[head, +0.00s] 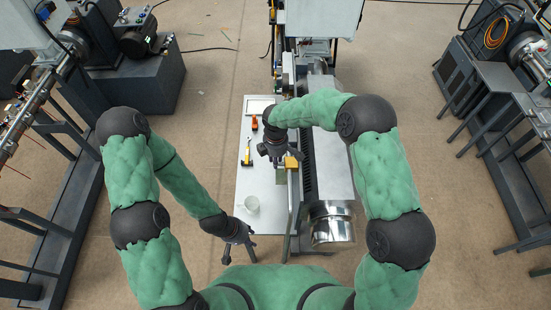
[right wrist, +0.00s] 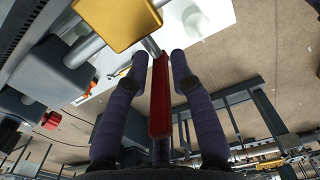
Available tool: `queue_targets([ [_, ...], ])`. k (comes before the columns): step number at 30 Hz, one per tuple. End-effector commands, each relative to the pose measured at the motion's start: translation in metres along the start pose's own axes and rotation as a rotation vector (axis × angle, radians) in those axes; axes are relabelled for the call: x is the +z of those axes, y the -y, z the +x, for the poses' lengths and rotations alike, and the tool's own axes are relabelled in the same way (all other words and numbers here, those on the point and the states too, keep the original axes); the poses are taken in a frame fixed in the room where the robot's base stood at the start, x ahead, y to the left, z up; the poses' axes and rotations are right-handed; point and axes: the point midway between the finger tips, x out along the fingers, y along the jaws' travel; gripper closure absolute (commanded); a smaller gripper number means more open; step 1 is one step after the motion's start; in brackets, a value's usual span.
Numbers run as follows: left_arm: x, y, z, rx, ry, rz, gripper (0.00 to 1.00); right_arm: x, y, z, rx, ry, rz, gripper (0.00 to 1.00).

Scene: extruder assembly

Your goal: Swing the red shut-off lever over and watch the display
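The red lever (right wrist: 160,95) stands between the two fingers of my right gripper (right wrist: 159,58) in the right wrist view. The fingers are apart, with a gap visible on each side of the lever. A gold block (right wrist: 118,22) sits just beyond the lever's far end. In the head view my right gripper (head: 279,160) is over the machine's left edge beside the gold block (head: 292,162), and the lever is hidden there. My left gripper (head: 238,243) is open and empty near the front left corner of the white table. I cannot make out a display.
The white table (head: 246,183) holds a white cup (head: 251,205), a yellow-and-black tool (head: 247,152), an orange item (head: 254,123) and a pale tray (head: 259,98). The machine with a shiny metal cylinder (head: 332,228) stands to its right. The floor left of the table is clear.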

Motion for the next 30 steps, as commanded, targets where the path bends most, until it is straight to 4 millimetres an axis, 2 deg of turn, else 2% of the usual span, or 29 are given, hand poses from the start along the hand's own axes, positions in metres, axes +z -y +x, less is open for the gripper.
queue_targets([
  [2,0.000,0.000,0.000,0.000,0.000,0.000,0.60,0.000,0.000,0.000,0.000,0.000,0.000,0.76],
  [4,0.000,0.000,0.000,0.000,0.000,0.000,0.60,0.000,0.000,0.000,0.000,0.000,0.000,0.95],
  [5,0.000,0.000,0.000,0.000,0.000,0.000,0.60,0.000,0.000,0.000,0.000,0.000,0.000,1.00],
  [17,0.000,0.002,0.005,0.000,0.000,0.000,0.60,0.000,-0.001,-0.001,0.015,-0.001,-0.001,1.00],
  [23,-0.001,0.007,0.019,0.000,0.000,0.000,0.60,-0.001,0.001,0.001,0.061,-0.002,-0.001,1.00],
  [30,-0.002,0.017,0.047,0.000,0.000,0.000,0.60,-0.001,0.004,0.003,0.150,-0.002,-0.001,1.00],
])
